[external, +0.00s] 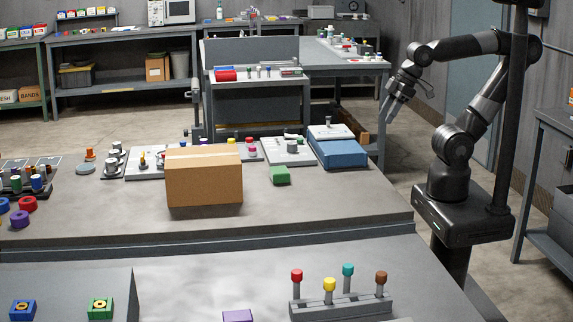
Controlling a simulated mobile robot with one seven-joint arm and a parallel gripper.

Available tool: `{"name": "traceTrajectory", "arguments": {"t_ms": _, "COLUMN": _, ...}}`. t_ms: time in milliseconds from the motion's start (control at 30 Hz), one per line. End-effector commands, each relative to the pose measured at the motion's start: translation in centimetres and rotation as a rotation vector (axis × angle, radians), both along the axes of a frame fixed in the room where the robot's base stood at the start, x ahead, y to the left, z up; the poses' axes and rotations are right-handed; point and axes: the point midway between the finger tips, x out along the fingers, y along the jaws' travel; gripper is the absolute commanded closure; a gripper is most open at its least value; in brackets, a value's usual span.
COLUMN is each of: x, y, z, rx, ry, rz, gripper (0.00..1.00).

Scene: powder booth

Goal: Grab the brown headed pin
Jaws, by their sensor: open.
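The brown headed pin (381,280) stands upright in a grey rack (345,307) on the front bench. It is the rightmost pin there. A red headed pin (296,277), a yellow headed pin (329,286) and a teal headed pin (347,272) stand in the same rack to its left. My gripper (388,112) hangs at the end of my arm at the upper right, pointing down. It is open and far from the rack, with nothing visible in it.
A cardboard box (203,180) stands on the middle bench (300,208). A purple block (238,316) lies left of the rack. A grey side bench (545,125) stands at the right edge.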

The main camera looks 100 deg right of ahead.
Motion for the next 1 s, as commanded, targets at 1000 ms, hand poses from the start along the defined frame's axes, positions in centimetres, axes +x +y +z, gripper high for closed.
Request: {"name": "traceTrajectory", "arguments": {"t_ms": 1000, "x": 12.7, "y": 11.2, "z": 4.1, "rx": -0.003, "ry": 0.038, "rz": 0.255, "gripper": 0.52}}
